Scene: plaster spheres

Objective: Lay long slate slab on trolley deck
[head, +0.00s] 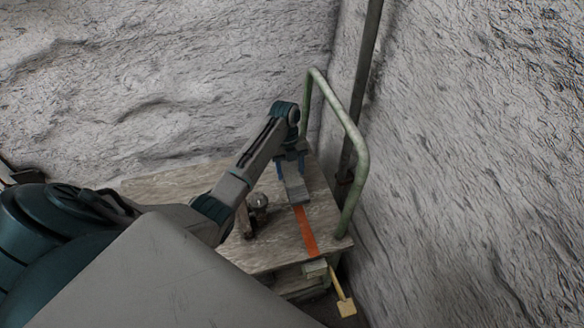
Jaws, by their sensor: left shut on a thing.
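The long slate slab (295,190) is a narrow grey bar near the far right of the trolley deck (285,243). My left gripper (291,171) is shut on the slab, with its blue fingers on either side of the slab's far part. The slab's near end meets an orange-red strip (306,233) on the deck. I cannot tell whether the slab touches the deck or hangs just above it. The deck is worn, greyish-brown board. My left forearm hides part of its left side. My right gripper is not in view.
A green tubular handle (351,132) rises along the deck's right edge. A small round metallic object (258,203) stands left of the slab. A yellow lever (343,298) sticks out below the near right corner. Rough grey walls close in behind and right.

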